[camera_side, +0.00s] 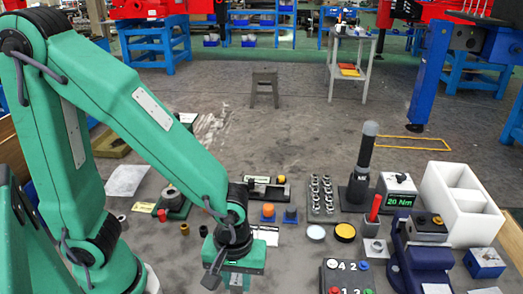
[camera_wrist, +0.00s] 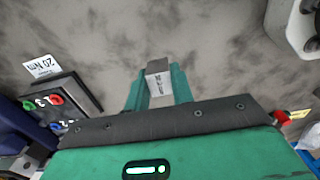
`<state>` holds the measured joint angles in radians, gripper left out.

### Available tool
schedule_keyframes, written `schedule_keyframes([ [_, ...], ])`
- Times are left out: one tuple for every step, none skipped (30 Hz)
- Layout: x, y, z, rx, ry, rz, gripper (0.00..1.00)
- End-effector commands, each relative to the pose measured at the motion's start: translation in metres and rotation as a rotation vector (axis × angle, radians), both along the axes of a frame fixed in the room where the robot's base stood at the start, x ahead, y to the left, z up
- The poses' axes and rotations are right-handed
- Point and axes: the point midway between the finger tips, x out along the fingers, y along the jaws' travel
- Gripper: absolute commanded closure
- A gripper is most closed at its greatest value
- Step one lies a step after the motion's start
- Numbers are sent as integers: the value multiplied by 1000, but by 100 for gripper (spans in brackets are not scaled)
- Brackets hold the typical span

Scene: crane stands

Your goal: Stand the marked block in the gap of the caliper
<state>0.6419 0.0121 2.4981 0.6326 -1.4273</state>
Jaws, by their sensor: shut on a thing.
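My gripper (camera_side: 237,280) is low near the bottom edge of the side view, pointing down. In the wrist view its green fingers (camera_wrist: 158,95) are shut on the marked block (camera_wrist: 158,84), a small pale grey block with dark print on the face towards the camera. In the side view the block is hard to make out. A low dark and grey device with a yellow part, which may be the caliper (camera_side: 268,187), lies farther back, beyond my gripper and slightly right. I cannot make out its gap. The caliper does not show in the wrist view.
A numbered button box (camera_side: 347,277) stands right of my gripper; it also shows in the wrist view (camera_wrist: 62,103). Behind are orange and blue pieces (camera_side: 268,212), a rack of metal parts (camera_side: 321,195) and a dark post (camera_side: 363,165). A blue vise-like device (camera_side: 418,258) and white bin (camera_side: 463,200) stand right.

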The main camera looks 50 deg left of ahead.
Motion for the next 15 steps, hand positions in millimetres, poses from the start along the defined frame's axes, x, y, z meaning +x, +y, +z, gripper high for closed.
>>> schedule_keyframes([
  [7, 4, -4, 1, 1, 6, 100],
  [10, 6, -7, 1, 1, 6, 100],
  [14, 8, -10, 1, 1, 5, 100],
  [17, 10, -12, 1, 1, 6, 100],
  [20, 12, -14, 0, 0, 5, 100],
  [24, 14, -16, 1, 1, 4, 100],
  [26, 15, -18, 1, 1, 4, 100],
  [28, 16, -19, 1, 1, 3, 100],
  [31, 17, -21, -1, -1, 2, 100],
  [32, 18, -22, -1, -1, 2, 100],
  [33, 19, -23, -1, -1, 2, 100],
  [34, 19, -23, -1, -1, 1, 100],
  [34, 19, -23, -1, -1, 1, 100],
  [35, 20, -24, -1, -1, 0, 100],
  [35, 19, -24, -1, -1, 0, 100],
])
